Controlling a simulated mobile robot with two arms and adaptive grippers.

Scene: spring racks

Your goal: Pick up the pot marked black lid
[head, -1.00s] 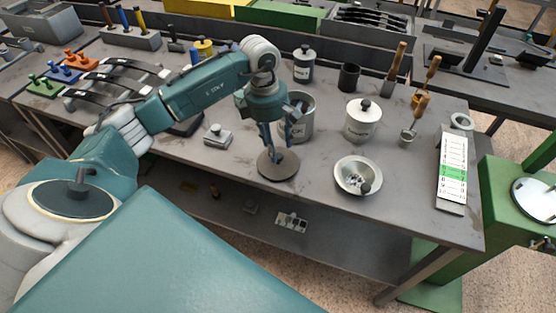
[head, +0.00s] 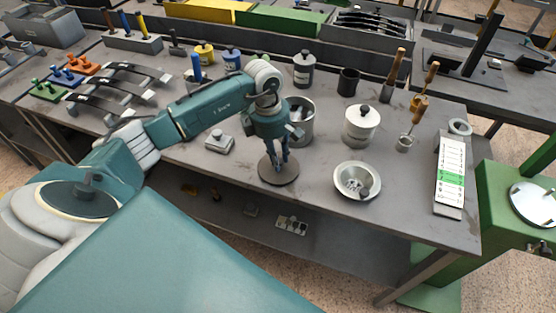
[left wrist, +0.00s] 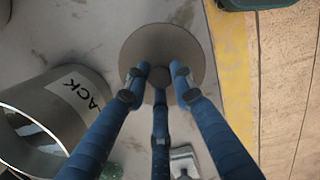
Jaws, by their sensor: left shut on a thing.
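The black lid is a round dark grey-brown disc (head: 270,179) with a dark knob, near the front edge of the bench. It also shows in the left wrist view (left wrist: 150,40). My left gripper (head: 281,163) points down over it, its blue fingers shut around the knob; they also show in the left wrist view (left wrist: 160,77). I cannot tell whether the lid touches the bench. The grey pot (head: 306,130) stands open just behind the gripper, partly hidden by it. In the left wrist view the pot (left wrist: 45,88) shows a label ending in "ACK". My right gripper is out of view.
A white lidded pot (head: 360,126) and a pale bowl (head: 346,187) with small parts stand to the right. A black cup (head: 348,80) and a grey lidded canister (head: 304,70) stand behind. A small metal block (head: 219,140) lies left.

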